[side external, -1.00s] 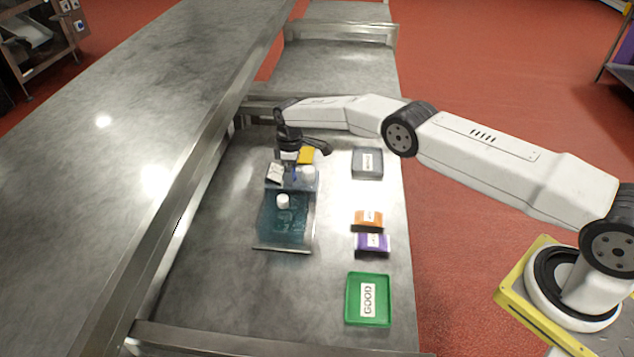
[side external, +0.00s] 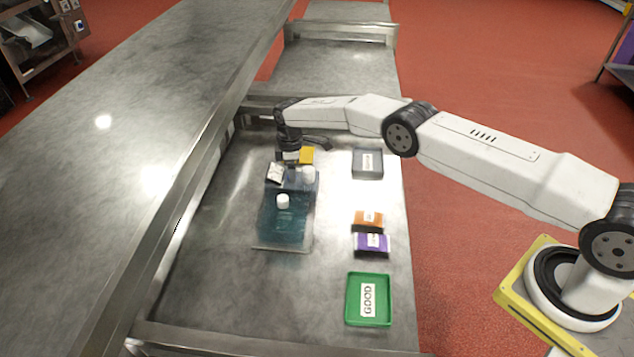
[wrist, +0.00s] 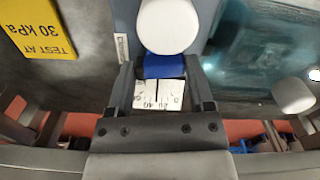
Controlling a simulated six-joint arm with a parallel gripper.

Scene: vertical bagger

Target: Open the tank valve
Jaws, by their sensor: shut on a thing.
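My gripper (side external: 290,156) reaches down at the back of the teal, see-through tank (side external: 283,225). In the wrist view my gripper's fingers (wrist: 160,76) stand on both sides of a blue part (wrist: 170,66), which looks like the valve handle, and are shut on it. A white round part (wrist: 168,24) lies just beyond the blue part. A white gauge face with numbers (wrist: 158,95) shows between the fingers; a white face also shows beside the gripper in the side view (side external: 275,173). How far the handle is turned cannot be told.
A yellow "TEST AT 30 kPa" card (wrist: 38,27) lies beside the rig. A white knob (side external: 282,201) stands over the tank. To the right are a grey tray (side external: 367,174), orange (side external: 368,219) and purple (side external: 372,253) packs, and a green GOOD tray (side external: 354,301).

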